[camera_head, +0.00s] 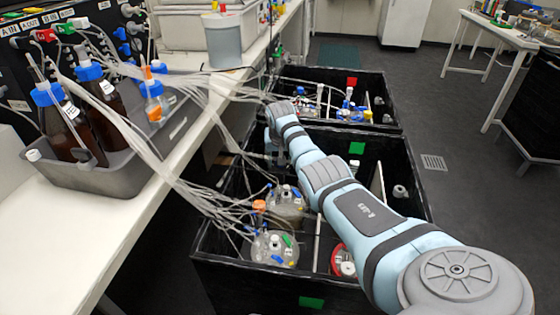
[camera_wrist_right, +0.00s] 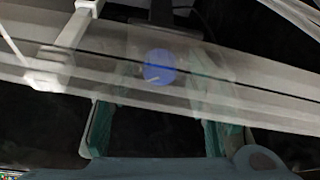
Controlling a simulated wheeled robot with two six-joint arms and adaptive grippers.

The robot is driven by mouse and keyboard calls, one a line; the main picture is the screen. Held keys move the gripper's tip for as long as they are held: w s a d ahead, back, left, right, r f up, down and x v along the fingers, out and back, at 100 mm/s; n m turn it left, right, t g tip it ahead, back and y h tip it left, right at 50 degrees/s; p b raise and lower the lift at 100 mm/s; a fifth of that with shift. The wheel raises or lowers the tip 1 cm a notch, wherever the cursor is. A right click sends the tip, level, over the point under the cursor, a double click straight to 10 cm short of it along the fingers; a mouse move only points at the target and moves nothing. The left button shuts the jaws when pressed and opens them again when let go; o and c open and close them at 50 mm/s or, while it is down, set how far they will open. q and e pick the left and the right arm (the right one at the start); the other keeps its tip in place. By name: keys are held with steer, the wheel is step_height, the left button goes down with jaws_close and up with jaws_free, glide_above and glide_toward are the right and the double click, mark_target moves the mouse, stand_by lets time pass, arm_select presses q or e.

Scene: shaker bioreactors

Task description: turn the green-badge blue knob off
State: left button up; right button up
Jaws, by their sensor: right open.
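A round blue knob (camera_wrist_right: 160,67) with a pale mark across it shows in the right wrist view, behind a see-through band of tubing. My right gripper (camera_wrist_right: 160,95) is open, with one finger on each side of the knob in the picture. I cannot tell whether it touches the knob. In the head view my right arm reaches to the far left end of the near black crate (camera_head: 222,272), and the gripper is largely hidden there. Green badges are on this crate, at its far wall (camera_head: 357,148) and near wall (camera_head: 312,303). The knob cannot be made out in the head view.
Clear tubes (camera_head: 180,185) run from the bench (camera_head: 75,245) into the crate, close to my right gripper. Lidded vessels (camera_head: 273,248) stand in the crate. A second black crate (camera_head: 385,95) with a red badge (camera_head: 352,81) is behind. A grey tray (camera_head: 95,180) holds bottles.

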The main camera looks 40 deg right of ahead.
jaws_close()
steer(key=shift+a+r+m, duration=0.1)
steer(key=shift+r+m, duration=0.05)
steer(key=shift+m, duration=0.35)
steer(key=m+b, duration=0.1)
steer(key=b, duration=0.1)
steer(key=m+g+h+b, duration=0.1)
steer(key=m+b, duration=0.1)
steer(key=shift+w+f, duration=0.1)
steer(key=shift+f, duration=0.2)
steer(key=shift+r+m+g, duration=0.15)
steer(key=shift+m+g, duration=0.15)
steer(key=shift+r, duration=0.1)
jaws_free()
arm_select(q)
steer(key=f, duration=0.2)
steer(key=a+f, duration=0.1)
steer(key=shift+w+a+f, duration=0.1)
steer(key=shift+w+f, duration=0.1)
steer(key=shift+w, duration=0.15)
